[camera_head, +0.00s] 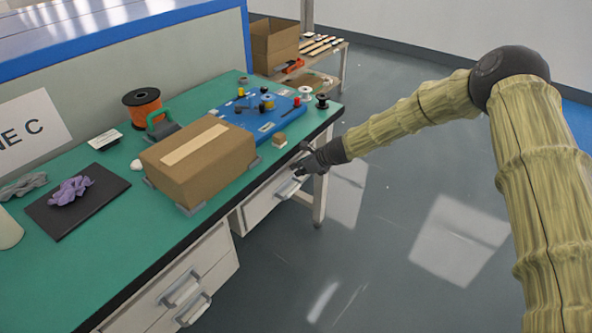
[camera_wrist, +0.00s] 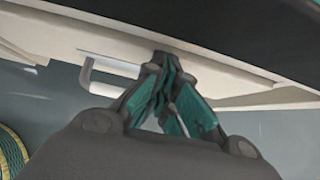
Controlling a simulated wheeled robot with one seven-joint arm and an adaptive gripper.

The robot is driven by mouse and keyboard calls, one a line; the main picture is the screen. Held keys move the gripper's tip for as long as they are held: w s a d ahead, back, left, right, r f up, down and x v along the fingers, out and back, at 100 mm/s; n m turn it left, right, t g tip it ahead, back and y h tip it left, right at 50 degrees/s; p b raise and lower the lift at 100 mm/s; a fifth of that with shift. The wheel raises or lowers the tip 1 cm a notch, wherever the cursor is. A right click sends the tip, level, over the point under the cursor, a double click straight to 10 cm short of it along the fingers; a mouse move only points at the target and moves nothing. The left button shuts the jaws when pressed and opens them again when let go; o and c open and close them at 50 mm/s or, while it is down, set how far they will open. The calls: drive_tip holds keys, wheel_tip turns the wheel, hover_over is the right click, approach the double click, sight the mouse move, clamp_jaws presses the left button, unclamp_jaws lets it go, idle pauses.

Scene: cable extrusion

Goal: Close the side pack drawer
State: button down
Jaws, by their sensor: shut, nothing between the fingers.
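The drawer under the bench on the right (camera_head: 262,208) has a pale front with a grey bar handle (camera_head: 290,187). I cannot tell how far it stands out from the bench. My gripper (camera_head: 299,169) is at the upper right part of this drawer front, just above and beside the handle. In the wrist view, my gripper (camera_wrist: 165,70) is shut and empty, with its fingertips at the pale drawer front (camera_wrist: 200,62). The handle (camera_wrist: 92,80) is left of the fingers. I cannot tell whether the fingertips touch the front.
A green bench top (camera_head: 75,280) runs above the drawers. A cardboard box (camera_head: 200,165) sits near its front edge, with a blue board (camera_head: 262,118) behind. Two more drawer handles (camera_head: 180,288) show at lower left. The floor (camera_head: 400,230) at right is clear.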

drive_tip(key=shift+s, duration=0.1)
drive_tip(key=shift+s+d, duration=0.15)
drive_tip(key=shift+d, duration=0.1)
drive_tip(key=d+f+v, duration=0.1)
drive_tip(key=v, duration=1.1)
drive_tip(key=shift+s+d+f, duration=0.2)
drive_tip(key=shift+s+d, duration=0.15)
drive_tip(key=shift+s, duration=0.1)
drive_tip(key=shift+f, duration=0.1)
